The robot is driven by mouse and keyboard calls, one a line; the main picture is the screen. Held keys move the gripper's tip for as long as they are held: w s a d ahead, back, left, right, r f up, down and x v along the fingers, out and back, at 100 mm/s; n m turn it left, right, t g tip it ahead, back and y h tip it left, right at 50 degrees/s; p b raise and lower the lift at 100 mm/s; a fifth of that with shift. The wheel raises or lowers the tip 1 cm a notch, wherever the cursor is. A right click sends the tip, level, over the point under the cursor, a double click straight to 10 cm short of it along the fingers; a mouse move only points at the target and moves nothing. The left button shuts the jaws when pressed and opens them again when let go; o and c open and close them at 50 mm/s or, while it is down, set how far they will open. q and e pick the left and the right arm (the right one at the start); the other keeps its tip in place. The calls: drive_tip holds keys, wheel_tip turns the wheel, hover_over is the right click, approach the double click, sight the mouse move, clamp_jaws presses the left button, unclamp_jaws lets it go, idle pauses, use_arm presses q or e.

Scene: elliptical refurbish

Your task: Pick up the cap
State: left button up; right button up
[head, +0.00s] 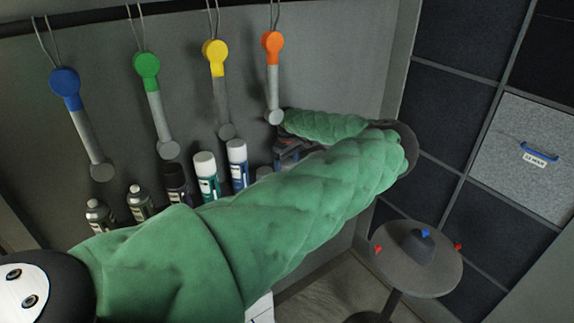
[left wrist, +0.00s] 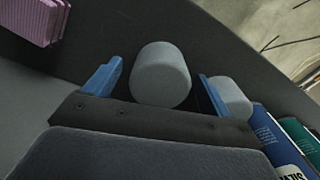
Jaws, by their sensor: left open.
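In the left wrist view a plain light-grey cylinder (left wrist: 161,75), which looks like the cap, sits between the two blue fingers of my open left gripper (left wrist: 157,85). Gaps show on both sides of it, so the fingers do not appear to grip it. A second grey cylinder (left wrist: 231,97) is just outside the right finger. In the head view my left gripper (head: 287,151) is by the shelf at the back wall, partly hidden by my green sleeve. A small grey cylinder top (head: 264,172) shows beside it. My right gripper is not in view.
Spray cans (head: 207,174) stand in a row left of the gripper; blue and teal cans (left wrist: 268,130) are close at right in the wrist view. Coloured hanging tools (head: 273,75) line the wall above. A pink ribbed block (left wrist: 35,20) is at upper left. A round stool (head: 392,262) stands right.

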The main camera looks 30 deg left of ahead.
sight(287, 161)
use_arm(q)
drive_tip(key=c, duration=1)
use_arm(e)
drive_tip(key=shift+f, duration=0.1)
